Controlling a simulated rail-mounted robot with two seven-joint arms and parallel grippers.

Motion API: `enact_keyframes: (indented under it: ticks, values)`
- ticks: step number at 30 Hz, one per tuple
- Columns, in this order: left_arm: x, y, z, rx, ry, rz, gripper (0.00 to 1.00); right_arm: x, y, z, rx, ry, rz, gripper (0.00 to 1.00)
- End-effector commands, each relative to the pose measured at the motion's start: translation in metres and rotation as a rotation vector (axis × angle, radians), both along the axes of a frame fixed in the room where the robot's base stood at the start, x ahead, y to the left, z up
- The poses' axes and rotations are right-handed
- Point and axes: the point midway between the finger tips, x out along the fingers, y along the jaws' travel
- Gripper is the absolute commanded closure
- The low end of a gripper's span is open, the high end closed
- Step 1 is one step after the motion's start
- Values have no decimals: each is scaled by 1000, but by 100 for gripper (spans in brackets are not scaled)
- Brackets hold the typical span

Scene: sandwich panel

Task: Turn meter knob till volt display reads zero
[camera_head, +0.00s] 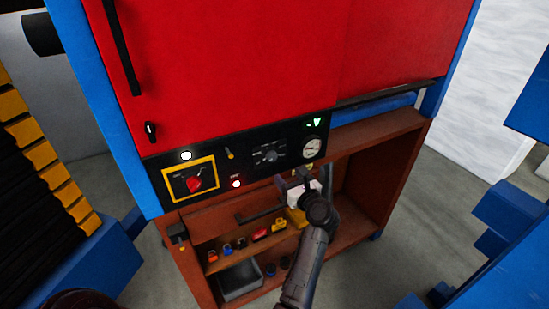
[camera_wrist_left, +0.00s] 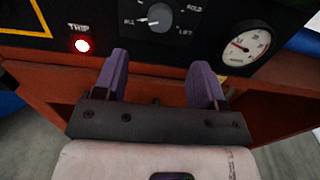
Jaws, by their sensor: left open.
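The meter knob (camera_head: 269,154) is a dark round selector on the black control panel. It also shows at the top of the left wrist view (camera_wrist_left: 160,17), with a pale pointer mark and labels around it. The small volt display (camera_head: 314,124) above right of it glows green with a "V"; I cannot read a number. My left gripper (camera_head: 292,176) is open and empty, just below the panel and apart from the knob. In the left wrist view its two purple fingers (camera_wrist_left: 161,62) stand wide apart, below the knob. My right gripper is not in view.
A round white gauge (camera_head: 311,148) sits right of the knob. A red switch (camera_head: 195,183) on a yellow-framed plate and a lit red trip lamp (camera_head: 236,184) are to the left. Below, a brown shelf (camera_head: 205,228) holds several padlocks and a grey bin (camera_head: 240,281).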

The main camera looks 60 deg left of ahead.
Motion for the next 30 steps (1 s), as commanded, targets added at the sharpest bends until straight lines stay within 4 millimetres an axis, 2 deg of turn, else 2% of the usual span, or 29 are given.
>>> enact_keyframes:
  ticks: [1, 6, 15, 21, 30]
  values:
    - [0, 12, 3, 4, 2, 2, 36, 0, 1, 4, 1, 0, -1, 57]
    - [2, 43, 3, 4, 3, 1, 36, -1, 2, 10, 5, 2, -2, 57]
    - [5, 85, 2, 4, 4, 0, 36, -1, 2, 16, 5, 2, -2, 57]
    - [6, 97, 1, 3, 2, -2, 36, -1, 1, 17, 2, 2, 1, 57]
    - [6, 100, 0, 3, 2, -2, 36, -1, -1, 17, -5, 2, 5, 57]
